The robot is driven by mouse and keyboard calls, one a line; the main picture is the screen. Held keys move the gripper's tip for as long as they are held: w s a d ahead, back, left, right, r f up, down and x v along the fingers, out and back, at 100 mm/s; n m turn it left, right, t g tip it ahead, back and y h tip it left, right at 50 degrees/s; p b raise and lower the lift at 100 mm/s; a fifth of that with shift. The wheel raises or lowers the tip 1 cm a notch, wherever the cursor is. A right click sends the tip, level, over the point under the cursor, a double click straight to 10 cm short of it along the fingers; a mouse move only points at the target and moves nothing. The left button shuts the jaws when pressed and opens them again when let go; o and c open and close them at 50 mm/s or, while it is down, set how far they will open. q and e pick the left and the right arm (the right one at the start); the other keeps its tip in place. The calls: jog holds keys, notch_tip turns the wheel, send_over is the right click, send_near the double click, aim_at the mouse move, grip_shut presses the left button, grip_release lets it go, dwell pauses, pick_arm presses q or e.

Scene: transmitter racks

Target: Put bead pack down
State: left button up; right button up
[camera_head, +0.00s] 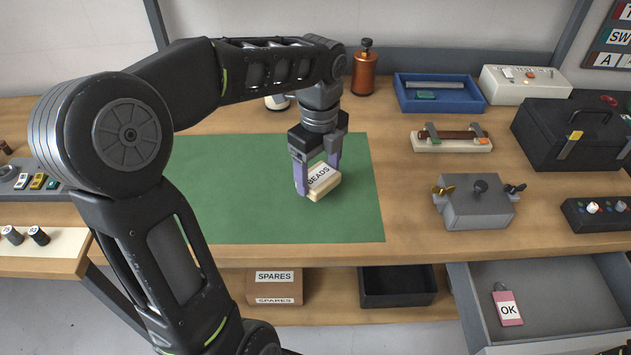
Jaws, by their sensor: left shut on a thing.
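The bead pack (322,180) is a small cream pack with a white label reading BEADS. It is between the fingers of my left gripper (318,175), which is shut on it. The gripper points down over the right part of the green mat (270,220) on the wooden bench. The pack is slightly tilted in the picture. I cannot tell whether its underside touches the mat. My right gripper is not in view.
Right of the mat stand a grey box with wing screws (478,205), a cream block with a rod (450,138), a blue tray (438,95) and a black case (570,135). An open drawer (560,290) holds a pink OK tag (507,305). The mat's front is clear.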

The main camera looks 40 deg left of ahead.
aim_at(318, 176)
pick_arm(q)
jog(key=shift+f, duration=1.85)
jog(key=shift+f, duration=0.2)
jog(key=o, duration=1.4)
jog(key=shift+r, duration=3.95)
